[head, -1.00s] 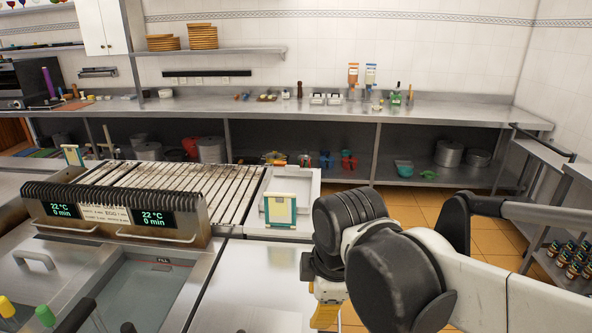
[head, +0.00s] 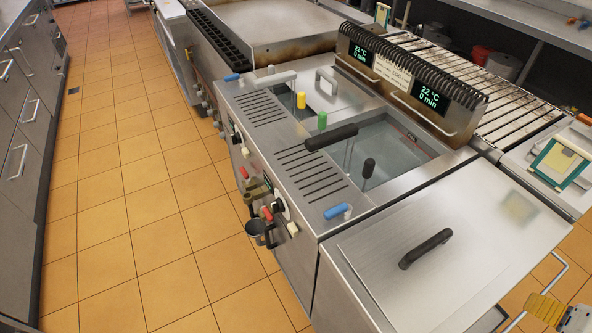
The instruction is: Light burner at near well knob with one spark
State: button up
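The well unit (head: 330,228) stands in the middle of the head view, with two sunken wells in its top. The nearer well (head: 385,150) has a dark-handled lever and grey-green content. On the front panel a black-and-white knob (head: 280,206) sits at the nearer end, with a red button (head: 267,213) and a pale button (head: 292,229) beside it. Another knob (head: 238,138) sits farther along. No flame shows. A yellow ribbed part of my gripper (head: 545,308) shows at the bottom right corner, far from the knobs. Its fingertips cannot be made out.
Taps (head: 259,231) stick out from the front panel below the knobs. A steel lid with a black handle (head: 426,248) lies at the near right. The slatted grill (head: 500,85) is behind. The tiled floor (head: 140,210) at left is clear.

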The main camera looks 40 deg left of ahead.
aim_at(278, 205)
jog(key=u, duration=1.3)
jog(key=k+l+u, duration=0.1)
jog(key=k+l, duration=0.35)
jog(key=i+l, duration=0.35)
jog(key=i, duration=0.15)
